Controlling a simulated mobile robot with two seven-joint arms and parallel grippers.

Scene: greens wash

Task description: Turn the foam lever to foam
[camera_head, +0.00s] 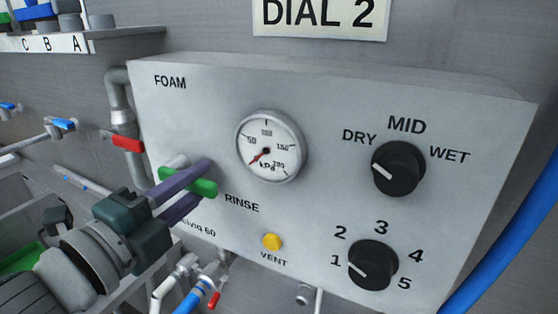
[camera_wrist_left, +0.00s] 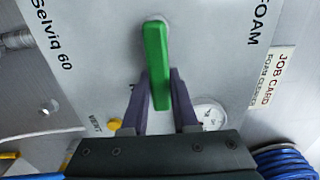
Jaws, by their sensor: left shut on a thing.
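The foam lever (camera_head: 203,187) is a green bar on the grey panel, lying nearly level with its free end to the right, near the RINSE label (camera_head: 242,203). The FOAM label (camera_head: 170,82) is well above it. My left gripper (camera_head: 200,177) is shut on the lever, with one purple finger above and one below. In the left wrist view the lever (camera_wrist_left: 155,55) runs from its pivot down between the fingers of the gripper (camera_wrist_left: 160,85). The fingers hide part of the lever in the head view. My right gripper is not in view.
The panel also carries a pressure gauge (camera_head: 270,146), a yellow VENT button (camera_head: 272,241), and two black knobs, upper (camera_head: 398,168) and lower (camera_head: 373,265). A pipe with a red handle (camera_head: 127,144) runs left of the panel. A blue hose (camera_head: 510,240) hangs at the right.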

